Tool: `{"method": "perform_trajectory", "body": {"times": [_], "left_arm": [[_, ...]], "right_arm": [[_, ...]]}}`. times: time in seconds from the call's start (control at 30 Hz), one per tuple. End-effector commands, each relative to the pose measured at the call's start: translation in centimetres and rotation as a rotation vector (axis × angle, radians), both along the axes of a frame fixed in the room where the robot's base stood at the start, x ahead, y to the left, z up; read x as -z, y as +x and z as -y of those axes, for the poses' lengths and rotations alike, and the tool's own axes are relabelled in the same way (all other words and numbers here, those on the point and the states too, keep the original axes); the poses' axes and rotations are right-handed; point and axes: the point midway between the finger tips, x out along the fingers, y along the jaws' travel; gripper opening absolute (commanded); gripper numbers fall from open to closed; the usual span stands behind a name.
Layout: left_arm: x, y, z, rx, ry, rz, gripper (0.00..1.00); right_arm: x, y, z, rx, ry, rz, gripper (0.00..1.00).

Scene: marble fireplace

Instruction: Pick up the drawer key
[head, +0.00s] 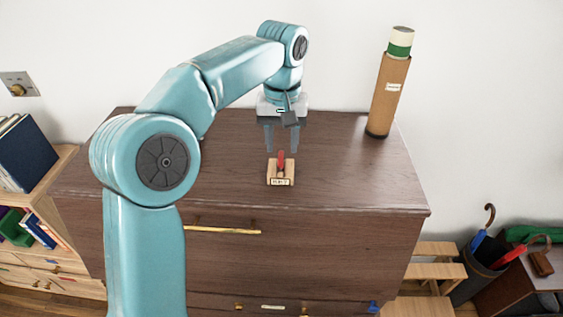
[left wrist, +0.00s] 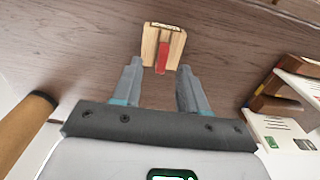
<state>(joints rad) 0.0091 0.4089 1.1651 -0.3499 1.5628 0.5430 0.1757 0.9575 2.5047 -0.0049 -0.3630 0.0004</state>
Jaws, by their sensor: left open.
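The drawer key appears as a small red upright piece (head: 281,161) in a light wooden holder (head: 273,172) with a label on its front. The holder stands on the dark wooden dresser top near its front edge. My left gripper (head: 282,150) is open and points down just above and behind the red piece, apart from it as far as I can tell. In the left wrist view the red piece (left wrist: 162,56) and wooden holder (left wrist: 149,45) lie just beyond the two open fingertips (left wrist: 158,68). Nothing is between the fingers. My right gripper is not in view.
A tall cardboard tube (head: 388,95) with a green and white top stands at the dresser's back right. A bookshelf (head: 50,195) is at left; an umbrella bin (head: 478,275) and a wooden step stool (head: 435,270) are at right.

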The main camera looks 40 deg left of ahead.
Motion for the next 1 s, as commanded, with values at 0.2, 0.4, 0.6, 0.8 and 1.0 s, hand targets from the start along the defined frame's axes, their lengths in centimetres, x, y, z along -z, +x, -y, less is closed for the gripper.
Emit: {"method": "perform_trajectory", "body": {"times": [0.2, 0.4, 0.6, 0.8, 1.0], "left_arm": [[3.4, -0.2, -0.2, 0.0, 0.0, -0.006, 0.43], [4.9, 0.0, -0.2, 0.001, 0.0, -0.002, 0.43], [4.9, 0.0, -0.2, 0.001, 0.0, -0.001, 0.33], [4.9, 0.0, -0.2, 0.001, 0.0, -0.002, 0.0], [4.9, 0.0, -0.2, 0.001, -0.001, -0.003, 0.0]], "right_arm": [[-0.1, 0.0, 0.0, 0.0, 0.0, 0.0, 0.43], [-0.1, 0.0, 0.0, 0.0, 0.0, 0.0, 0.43], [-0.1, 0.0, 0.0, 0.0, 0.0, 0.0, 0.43], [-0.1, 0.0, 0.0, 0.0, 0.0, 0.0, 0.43], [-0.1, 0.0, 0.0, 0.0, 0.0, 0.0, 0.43]]}}
